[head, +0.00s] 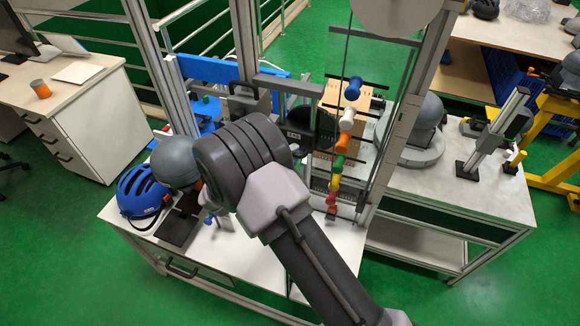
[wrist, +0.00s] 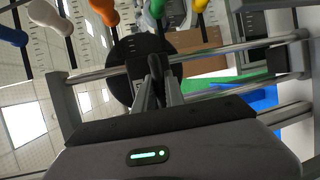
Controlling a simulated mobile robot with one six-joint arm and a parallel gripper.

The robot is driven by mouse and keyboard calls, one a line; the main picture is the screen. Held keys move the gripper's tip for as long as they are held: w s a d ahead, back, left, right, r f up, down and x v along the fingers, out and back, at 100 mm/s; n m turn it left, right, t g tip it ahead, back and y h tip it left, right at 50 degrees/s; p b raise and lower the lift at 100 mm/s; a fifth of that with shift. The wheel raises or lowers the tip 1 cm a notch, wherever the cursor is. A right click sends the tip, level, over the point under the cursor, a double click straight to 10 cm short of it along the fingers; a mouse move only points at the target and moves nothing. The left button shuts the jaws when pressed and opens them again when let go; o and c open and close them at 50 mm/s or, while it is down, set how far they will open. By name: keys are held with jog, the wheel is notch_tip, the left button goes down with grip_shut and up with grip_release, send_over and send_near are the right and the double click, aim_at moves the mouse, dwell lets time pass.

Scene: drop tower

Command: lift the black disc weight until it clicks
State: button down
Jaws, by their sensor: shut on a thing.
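The black disc weight (wrist: 121,72) is in the upper middle of the wrist view, between two metal rails. A small black block sits at its front. My gripper (wrist: 156,72) has its two narrow fingers close together on this black part of the weight. In the head view the dark round disc (head: 325,131) shows beside the row of coloured handles, within the drop tower frame. My own arm covers much of the area there, and my fingers are hidden in that view. I cannot tell the exact height of the weight.
Coloured handles, among them an orange one (head: 344,142), hang just right of the disc. Metal uprights (head: 400,110) stand close on the right. A blue helmet (head: 143,190) and a grey headform (head: 175,160) are at the bench's left. A dome-shaped form (head: 420,125) stands right.

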aim_at(289, 137)
notch_tip(289, 137, up, 7)
jog(key=shift+f+p, duration=0.2)
jog(key=shift+p, duration=0.4)
jog(key=c, duration=1.7)
grip_release()
jog(key=shift+w+f, duration=0.1)
jog(key=shift+a, duration=0.15)
jog(key=p+v, duration=0.1)
jog(key=v, duration=1.6)
